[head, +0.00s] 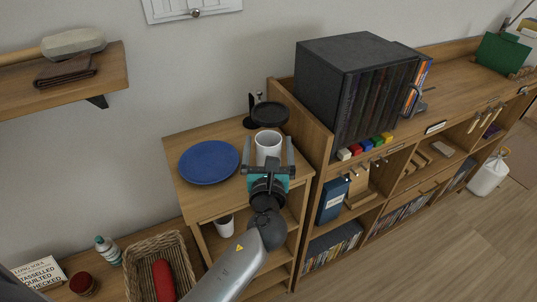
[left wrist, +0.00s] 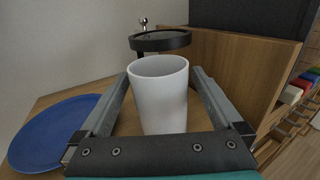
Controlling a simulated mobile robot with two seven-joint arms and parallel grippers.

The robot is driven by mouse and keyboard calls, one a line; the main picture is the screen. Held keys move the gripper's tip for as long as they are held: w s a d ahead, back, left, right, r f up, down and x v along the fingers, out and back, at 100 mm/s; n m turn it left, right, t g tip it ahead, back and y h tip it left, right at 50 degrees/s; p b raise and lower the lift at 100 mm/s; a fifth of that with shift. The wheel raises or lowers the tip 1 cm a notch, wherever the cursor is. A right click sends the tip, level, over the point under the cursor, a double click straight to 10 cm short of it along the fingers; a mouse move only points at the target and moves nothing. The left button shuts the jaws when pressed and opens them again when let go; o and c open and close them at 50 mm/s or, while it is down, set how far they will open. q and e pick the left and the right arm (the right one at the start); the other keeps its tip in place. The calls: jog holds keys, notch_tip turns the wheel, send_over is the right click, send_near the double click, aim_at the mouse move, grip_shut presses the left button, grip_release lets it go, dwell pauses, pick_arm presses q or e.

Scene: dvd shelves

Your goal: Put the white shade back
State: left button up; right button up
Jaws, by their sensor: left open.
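The white shade (head: 268,148), a white tapered cylinder with an open top, stands upright on the small wooden shelf unit's top (head: 186,135). My left gripper (head: 269,142) is open, with one finger on each side of the shade. In the left wrist view the white shade (left wrist: 160,98) sits between the two fingers, with a narrow gap visible on each side. A black stand with a round ring or dish (head: 270,115) is just behind the shade; its ring (left wrist: 160,41) also shows above the shade in the left wrist view. My right gripper is not in view.
A blue plate (head: 209,162) lies left of the shade. A taller wooden cabinet side (left wrist: 235,75) rises close on the right, bearing a black DVD case (head: 350,80). A white cup (head: 224,226) sits on the shelf below. A wicker basket (head: 185,245) stands lower left.

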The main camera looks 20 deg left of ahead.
pick_arm(q)
jog(key=shift+x, duration=1.15)
jog(key=c, duration=1.5)
